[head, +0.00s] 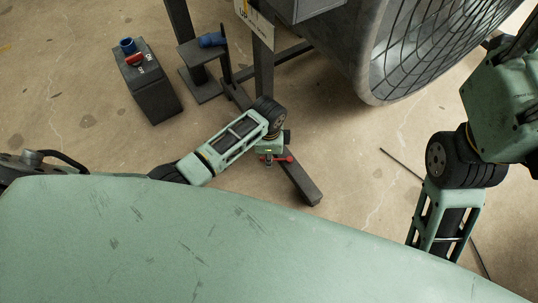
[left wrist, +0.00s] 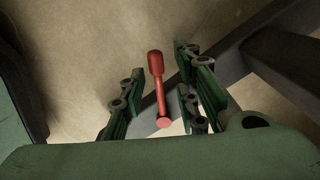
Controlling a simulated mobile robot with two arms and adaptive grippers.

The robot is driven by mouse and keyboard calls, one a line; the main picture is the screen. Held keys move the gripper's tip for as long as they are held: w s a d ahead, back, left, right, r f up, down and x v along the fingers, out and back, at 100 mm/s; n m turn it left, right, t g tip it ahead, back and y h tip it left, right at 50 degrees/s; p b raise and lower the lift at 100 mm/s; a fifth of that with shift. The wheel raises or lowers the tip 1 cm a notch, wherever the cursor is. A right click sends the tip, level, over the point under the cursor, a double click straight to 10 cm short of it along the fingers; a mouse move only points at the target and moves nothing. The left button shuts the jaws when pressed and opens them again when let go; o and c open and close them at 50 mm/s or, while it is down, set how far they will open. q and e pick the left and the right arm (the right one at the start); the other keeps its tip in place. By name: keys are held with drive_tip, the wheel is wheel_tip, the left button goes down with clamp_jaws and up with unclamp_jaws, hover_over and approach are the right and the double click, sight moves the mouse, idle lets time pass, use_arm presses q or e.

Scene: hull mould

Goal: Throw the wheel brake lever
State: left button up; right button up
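A red lever (left wrist: 159,90) with a thicker grip end shows in the left wrist view, between the fingers of my left gripper (left wrist: 160,95). The fingers are spread, with gaps to the lever on both sides; I see no contact. In the head view, my left gripper (head: 268,158) points down beside the dark stand leg, and part of the red lever (head: 284,158) sticks out to its right. The rest of the lever is hidden by the gripper. My right arm comes in from the right, but its gripper is out of view.
A dark metal stand foot (head: 302,184) runs along the floor under the lever. A large caged fan drum (head: 375,50) stands at the top. A dark box (head: 150,90) with a red switch and a blue knob stands at left. A thin cable or rod (head: 400,166) lies right.

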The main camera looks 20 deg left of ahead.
use_arm(q)
clamp_jaws()
drive_tip(key=shift+w, duration=0.1)
idle(0.3)
drive_tip(key=shift+r, duration=0.1)
